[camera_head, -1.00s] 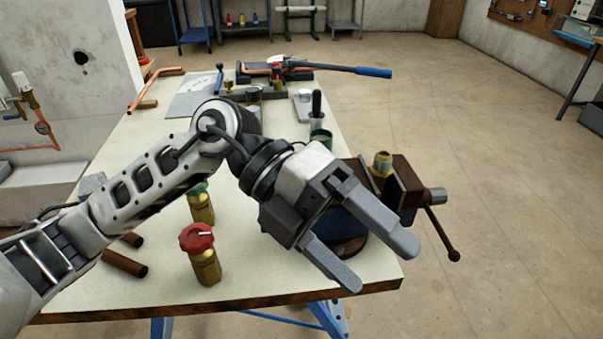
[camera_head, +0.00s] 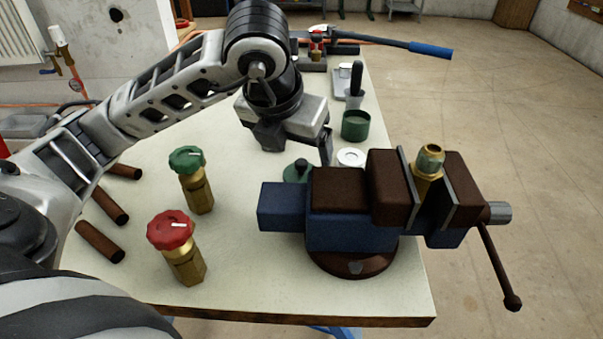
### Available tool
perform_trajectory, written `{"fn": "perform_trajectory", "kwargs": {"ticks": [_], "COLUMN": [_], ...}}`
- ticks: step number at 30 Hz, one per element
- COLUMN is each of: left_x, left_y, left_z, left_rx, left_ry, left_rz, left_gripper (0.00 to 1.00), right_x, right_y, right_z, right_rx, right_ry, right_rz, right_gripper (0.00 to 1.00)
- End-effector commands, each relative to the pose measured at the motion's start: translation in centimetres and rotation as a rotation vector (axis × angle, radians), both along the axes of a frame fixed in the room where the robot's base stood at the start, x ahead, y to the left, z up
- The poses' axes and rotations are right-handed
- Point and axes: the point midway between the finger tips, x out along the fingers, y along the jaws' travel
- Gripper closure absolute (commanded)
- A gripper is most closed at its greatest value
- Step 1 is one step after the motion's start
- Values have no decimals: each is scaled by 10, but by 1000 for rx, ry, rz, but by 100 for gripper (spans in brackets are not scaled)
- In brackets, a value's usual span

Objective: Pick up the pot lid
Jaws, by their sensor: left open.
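The pot lid, a dark green disc with a black knob (camera_head: 301,167), lies on the workbench behind the vise, which hides part of it. An open green pot (camera_head: 355,125) stands behind it to the right. My left gripper (camera_head: 298,153) is open and points down just above and behind the lid, apart from it as far as I can tell. Its fingers are partly seen. My right gripper is not in view.
A blue and brown vise (camera_head: 350,232) clamps a brass fitting (camera_head: 429,162) at the right edge. Green-capped (camera_head: 188,160) and red-capped (camera_head: 171,230) brass valves stand on the left. A white ring (camera_head: 351,157) lies beside the lid. Copper pipes (camera_head: 100,242) lie far left.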

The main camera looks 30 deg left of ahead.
Motion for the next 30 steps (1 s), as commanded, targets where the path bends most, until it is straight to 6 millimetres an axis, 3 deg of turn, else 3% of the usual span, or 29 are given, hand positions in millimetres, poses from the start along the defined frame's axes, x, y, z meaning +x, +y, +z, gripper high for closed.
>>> {"fn": "perform_trajectory", "kwargs": {"ticks": [7,15,24,29,30], "left_x": [8,24,26,26,26], "left_y": [2,4,4,4,4], "left_z": [-17,-51,-56,-56,-56], "left_rx": [0,-1,0,-1,-1], "left_ry": [4,3,0,0,0], "left_rz": [1,-1,-2,-3,-3], "left_gripper": [16,16,16,60,64], "right_x": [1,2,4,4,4], "right_y": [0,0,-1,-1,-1], "right_z": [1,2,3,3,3], "right_rx": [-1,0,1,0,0], "right_ry": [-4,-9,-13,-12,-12], "right_rz": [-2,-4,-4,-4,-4], "right_gripper": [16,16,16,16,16]}}
